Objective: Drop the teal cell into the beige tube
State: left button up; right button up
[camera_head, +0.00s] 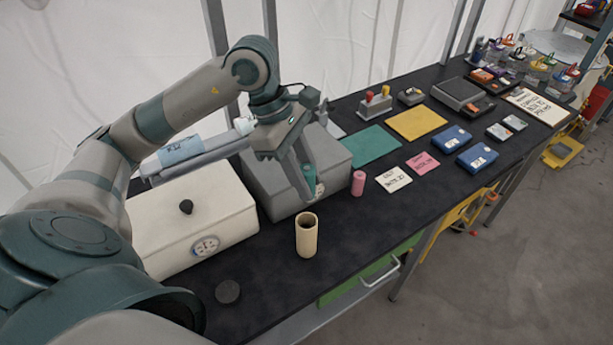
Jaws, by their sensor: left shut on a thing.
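The beige tube (307,240) stands upright on the black bench near its front edge, with its dark open top facing up. My left gripper (305,188) comes in from the left and is shut on the teal cell (309,174). The cell is upright and partly hidden by a finger. In the picture the gripper and cell show above the tube's mouth, in front of the grey box, apart from the tube. My right gripper is not in view.
A pink cell (358,183) stands right of the gripper. A grey box (270,195) and a white box with a dial (190,225) stand behind and left of the tube. A dark round disc (228,291) lies at front left. Cards and blue boxes lie farther right.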

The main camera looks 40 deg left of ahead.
pick_arm(q)
jog(key=shift+f, duration=0.15)
notch_tip(320, 180, down, 9)
jog(key=b, duration=0.4)
jog(key=shift+f, duration=0.2)
dwell(0.5)
jog(key=o, duration=1.2)
jog(key=shift+c, duration=0.2)
jog(key=shift+r+p, duration=1.35)
jog(key=shift+r, duration=2.15)
